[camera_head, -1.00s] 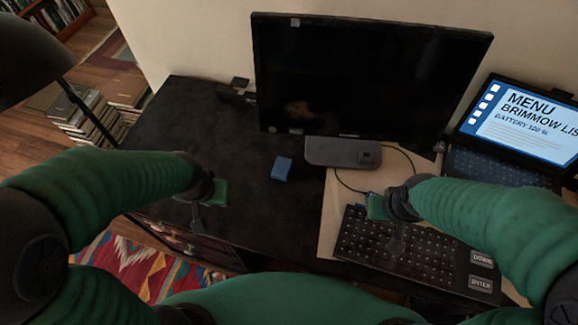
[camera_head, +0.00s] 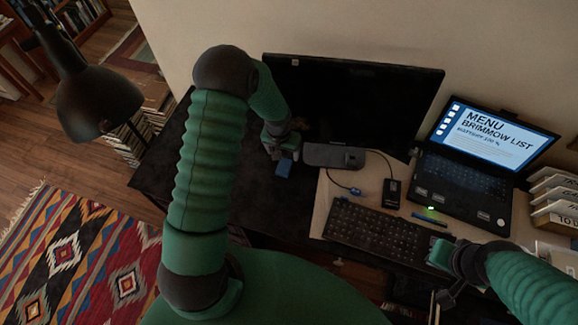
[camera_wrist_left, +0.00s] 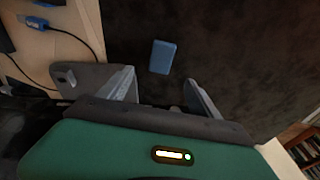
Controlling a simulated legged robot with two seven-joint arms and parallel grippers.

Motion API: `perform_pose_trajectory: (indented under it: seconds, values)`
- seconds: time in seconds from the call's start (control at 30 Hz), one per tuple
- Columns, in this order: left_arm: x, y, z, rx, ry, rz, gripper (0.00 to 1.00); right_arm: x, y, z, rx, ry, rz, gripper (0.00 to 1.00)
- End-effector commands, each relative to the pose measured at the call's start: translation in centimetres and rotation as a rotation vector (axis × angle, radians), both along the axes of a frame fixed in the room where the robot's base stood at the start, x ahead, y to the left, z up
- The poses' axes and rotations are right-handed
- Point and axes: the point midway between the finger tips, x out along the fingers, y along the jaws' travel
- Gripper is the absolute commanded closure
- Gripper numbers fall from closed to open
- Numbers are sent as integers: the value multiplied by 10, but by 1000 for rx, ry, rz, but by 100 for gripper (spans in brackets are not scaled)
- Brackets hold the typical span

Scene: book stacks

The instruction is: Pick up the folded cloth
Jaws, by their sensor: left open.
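The folded cloth (camera_head: 283,168) is a small blue block-like bundle on the dark desk (camera_head: 250,205), just left of the monitor's base. In the left wrist view the cloth (camera_wrist_left: 162,57) lies flat on the dark surface, ahead of the space between two grey fingers. My left gripper (camera_head: 283,152) is above and beside the cloth, its fingers (camera_wrist_left: 160,88) spread apart with nothing between them. In the head view it partly overlaps the cloth's upper edge. My right gripper (camera_head: 443,275) is over the front right, past the keyboard; its fingers are too unclear to read.
A keyboard (camera_head: 378,228), a cable, a small black device (camera_head: 391,193) and an open laptop (camera_head: 465,165) lie to the right. A lamp (camera_head: 95,105) stands at left. The desk's left part is clear.

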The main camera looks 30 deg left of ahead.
Motion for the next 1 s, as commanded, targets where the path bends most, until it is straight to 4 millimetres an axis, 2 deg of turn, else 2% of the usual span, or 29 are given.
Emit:
perform_pose_trajectory:
  seconds: [0.03,0.13,0.37,0.5,0.6,0.87,1.0]
  values:
    - [1,-1,-13,-1,4,-1,27,0,0,3,0,0,0,100]
    - [3,-1,-35,2,3,-2,27,0,0,5,0,-1,0,100]
    - [6,-1,-60,3,1,-2,27,0,0,11,0,-1,0,100]
    - [5,1,-85,3,3,-2,27,0,0,22,0,-1,0,100]
    - [9,3,-102,2,0,-1,27,0,0,22,0,-1,0,100]
    - [9,3,-107,3,-2,-1,27,0,0,21,0,-1,0,100]
    - [9,3,-106,3,-2,-1,46,0,0,21,0,0,0,100]
